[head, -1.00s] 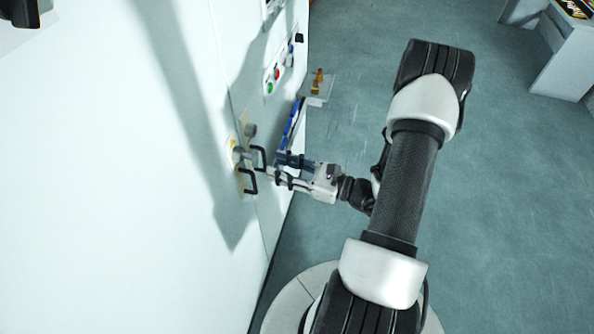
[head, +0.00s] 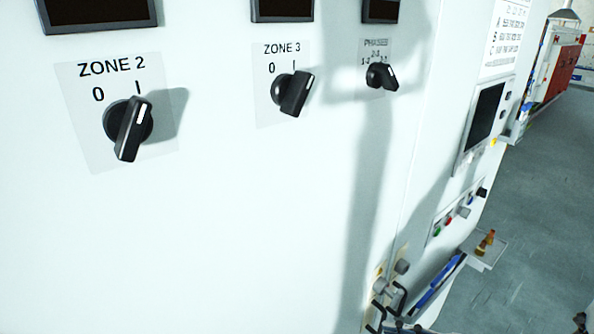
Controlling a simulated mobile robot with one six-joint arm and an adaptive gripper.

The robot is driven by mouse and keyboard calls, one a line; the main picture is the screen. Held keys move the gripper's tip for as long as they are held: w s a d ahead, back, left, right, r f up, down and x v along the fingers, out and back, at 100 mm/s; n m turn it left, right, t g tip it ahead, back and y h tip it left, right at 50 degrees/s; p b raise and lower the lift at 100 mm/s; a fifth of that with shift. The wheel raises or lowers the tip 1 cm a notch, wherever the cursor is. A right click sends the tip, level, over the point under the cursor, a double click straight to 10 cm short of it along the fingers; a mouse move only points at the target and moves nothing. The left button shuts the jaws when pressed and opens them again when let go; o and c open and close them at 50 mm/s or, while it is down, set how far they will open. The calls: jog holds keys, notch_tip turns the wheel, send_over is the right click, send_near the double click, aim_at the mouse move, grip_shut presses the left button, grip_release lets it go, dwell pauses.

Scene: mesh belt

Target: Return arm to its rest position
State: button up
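My gripper (head: 403,326) barely shows at the bottom edge of the head view, as dark bits below the black handles (head: 398,298) of the white cabinet. Its fingers are mostly cut off by the frame, so I cannot see whether they are open or touching anything. A small dark part, probably of my arm, shows further right at the same edge. The rest of the arm is out of view.
The cabinet's white panel (head: 230,220) fills the left and middle. It carries the ZONE 2 knob (head: 130,130) and ZONE 3 knob (head: 295,93), both pointing toward I, and a PHASES knob (head: 382,77). A small shelf (head: 487,257) juts out at right. Open floor (head: 545,210) lies beyond.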

jog(key=s+a+f+n+g+h+b, duration=0.1)
jog(key=s+n+h+b, duration=0.4)
jog(key=n, duration=0.5)
jog(key=s+a+f+n+g+h+b, duration=0.1)
jog(key=s+a+n+h+b, duration=0.3)
jog(key=s+n+h+b, duration=0.2)
jog(key=n+h+b, duration=0.2)
jog(key=n, duration=0.2)
jog(key=shift+a+n+g, duration=0.15)
jog(key=shift+n+g, duration=0.15)
jog(key=shift+s, duration=0.1)
jog(key=shift+c, duration=0.6)
